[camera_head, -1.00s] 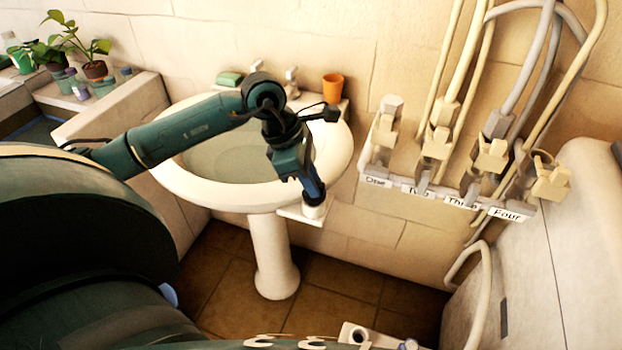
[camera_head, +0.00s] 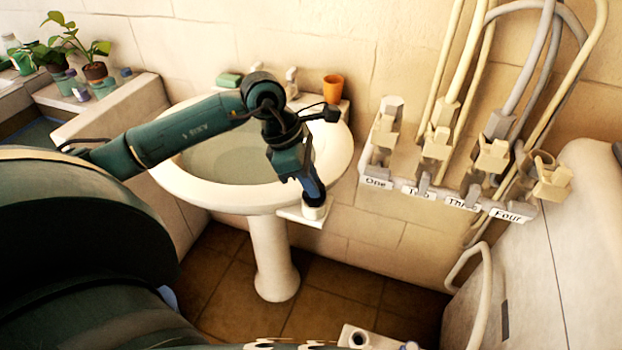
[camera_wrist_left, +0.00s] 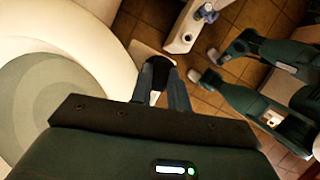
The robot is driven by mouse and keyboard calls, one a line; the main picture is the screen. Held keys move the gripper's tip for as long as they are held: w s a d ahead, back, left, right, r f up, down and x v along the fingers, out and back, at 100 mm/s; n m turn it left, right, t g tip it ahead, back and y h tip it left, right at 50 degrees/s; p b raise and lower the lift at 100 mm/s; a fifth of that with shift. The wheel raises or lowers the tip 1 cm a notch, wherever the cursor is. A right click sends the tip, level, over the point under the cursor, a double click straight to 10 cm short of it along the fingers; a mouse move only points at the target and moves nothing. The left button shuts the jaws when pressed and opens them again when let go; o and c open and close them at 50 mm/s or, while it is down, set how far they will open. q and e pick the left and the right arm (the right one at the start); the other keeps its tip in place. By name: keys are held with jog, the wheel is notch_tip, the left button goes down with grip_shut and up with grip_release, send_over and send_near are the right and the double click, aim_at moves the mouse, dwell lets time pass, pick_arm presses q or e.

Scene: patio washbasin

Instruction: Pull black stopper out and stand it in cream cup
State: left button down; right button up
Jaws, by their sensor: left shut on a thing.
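My left gripper (camera_head: 313,195) points down over a small pale ledge (camera_head: 292,214) at the front right of the basin. The cream cup (camera_head: 317,213) stands on that ledge, right under the fingertips. In the left wrist view the fingers (camera_wrist_left: 161,78) are shut on the black stopper (camera_wrist_left: 155,97), which shows as a dark shape between them. The fingers hide most of the stopper in the head view. I cannot tell how deep it sits in the cup.
The white basin (camera_head: 170,178) lies behind and left of the ledge. An orange cup (camera_head: 333,88) and a green soap (camera_head: 229,80) are on its back rim. Labelled wall hose fittings (camera_head: 437,142) hang to the right. A pale block with a round hole (camera_head: 375,341) is at the bottom.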

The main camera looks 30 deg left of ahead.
pick_arm(q)
jog(key=shift+f, duration=0.1)
jog(key=shift+f+b, duration=0.3)
jog(key=shift+b, duration=0.05)
jog(key=shift+f, duration=0.1)
jog(key=shift+f, duration=0.15)
jog(key=c, duration=1.6)
grip_release()
